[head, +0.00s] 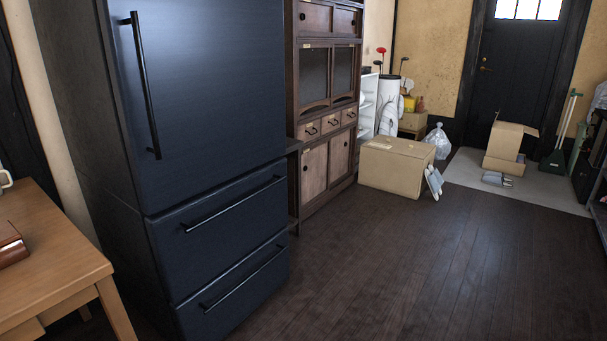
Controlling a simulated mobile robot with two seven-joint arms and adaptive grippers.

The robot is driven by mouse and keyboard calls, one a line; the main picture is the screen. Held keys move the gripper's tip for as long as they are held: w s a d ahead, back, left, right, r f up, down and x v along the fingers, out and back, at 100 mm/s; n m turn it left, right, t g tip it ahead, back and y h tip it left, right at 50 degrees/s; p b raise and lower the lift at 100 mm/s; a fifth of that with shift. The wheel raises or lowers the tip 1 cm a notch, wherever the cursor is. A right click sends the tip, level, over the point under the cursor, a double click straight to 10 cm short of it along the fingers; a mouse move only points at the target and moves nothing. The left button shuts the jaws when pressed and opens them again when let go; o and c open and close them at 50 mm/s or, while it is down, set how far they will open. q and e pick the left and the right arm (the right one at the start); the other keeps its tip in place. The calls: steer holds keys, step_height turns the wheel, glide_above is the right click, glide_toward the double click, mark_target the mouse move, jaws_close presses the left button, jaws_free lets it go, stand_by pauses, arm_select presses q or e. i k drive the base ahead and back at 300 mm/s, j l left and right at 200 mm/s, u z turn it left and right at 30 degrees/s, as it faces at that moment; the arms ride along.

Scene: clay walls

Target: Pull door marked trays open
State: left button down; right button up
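No marking that I can read as "trays" shows in the head view. A dark wooden cabinet (294,77) stands at the centre back. It has sliding-type panels at the top, a pair of dark-paned doors (313,78), a row of small drawers (309,130) and pale lower doors (314,172). All look shut. Any small labels on it are too small to read. A dark blue fridge (205,75) stands nearer on the left, its upper door and two drawers shut, with black bar handles (145,85). Neither of my grippers is in view.
A wooden table (45,250) fills the lower left corner. The dark wood floor (400,260) is clear at centre and right. A dark entrance door (515,75) is at the back.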

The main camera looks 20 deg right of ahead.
mark_target(316, 161)
steer(key=i+l+z, duration=1.2)
steer(key=i, duration=0.25)
steer(key=i+z, duration=0.4)
steer(key=i+l+u, duration=0.1)
steer(key=i, duration=0.75)
steer(key=i+l+u, duration=0.15)
steer(key=i, duration=0.75)
